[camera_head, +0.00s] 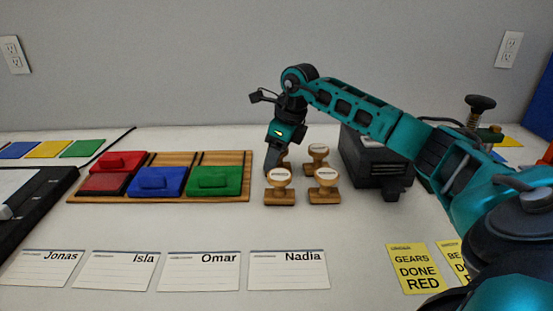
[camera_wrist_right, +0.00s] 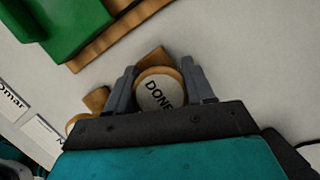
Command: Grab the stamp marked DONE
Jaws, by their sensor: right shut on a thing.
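The stamp marked DONE (camera_wrist_right: 157,93) has a round wooden head with a white label, and it sits between the two fingers of my right gripper (camera_wrist_right: 160,85) in the right wrist view. The fingers are shut on its head, one on each side. In the head view my right gripper (camera_head: 272,160) points down at the back left of a group of stamps and mostly hides the DONE stamp. The other wooden stamps stand close by: front left (camera_head: 279,182), front right (camera_head: 325,182) and back right (camera_head: 318,153). My left gripper is not in view.
A wooden tray (camera_head: 225,157) with red, blue and green blocks lies left of the stamps. A dark box (camera_head: 372,160) stands to their right. Name cards (camera_head: 205,270) and yellow notes (camera_head: 415,268) lie along the front. Open white table lies between stamps and cards.

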